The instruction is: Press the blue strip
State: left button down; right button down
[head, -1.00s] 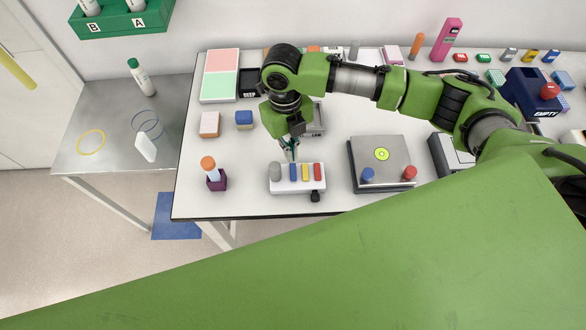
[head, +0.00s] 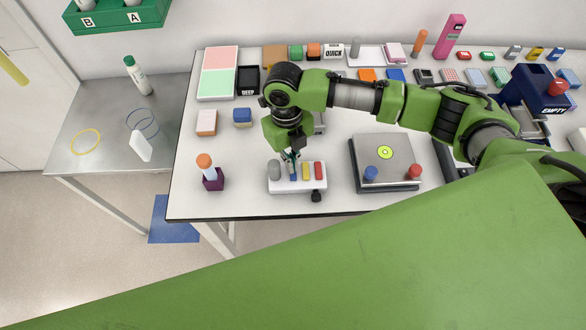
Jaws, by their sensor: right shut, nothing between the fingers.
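In the head view a white block (head: 297,186) near the front edge of the table carries a grey knob (head: 274,169) and blue, yellow and red strips. The blue strip (head: 293,177) stands between the grey knob and the yellow strip (head: 306,171). The red strip (head: 318,171) is at the right. My right gripper (head: 292,163) is shut and empty, pointing down at the blue strip, with its tips over the strip's upper end. I cannot tell whether the tips touch it. The gripper partly hides the strip. My left gripper is not in view.
A grey plate device (head: 386,150) with blue and red knobs stands to the right. A purple holder (head: 214,180) with an orange-capped tube stands to the left. A black knob (head: 316,196) sits at the block's front. Several small boxes line the back of the table (head: 190,190).

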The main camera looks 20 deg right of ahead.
jog(key=shift+w+r, duration=0.1)
jog(key=shift+w+a+r, duration=0.2)
jog(key=shift+w+r, duration=0.05)
jog(key=shift+w, duration=0.45)
jog(key=shift+w+a+r, duration=0.2)
jog(key=shift+w, duration=0.5)
notch_tip(320, 180, up, 12)
jog(key=w, duration=0.1)
jog(key=shift+a+f, duration=0.1)
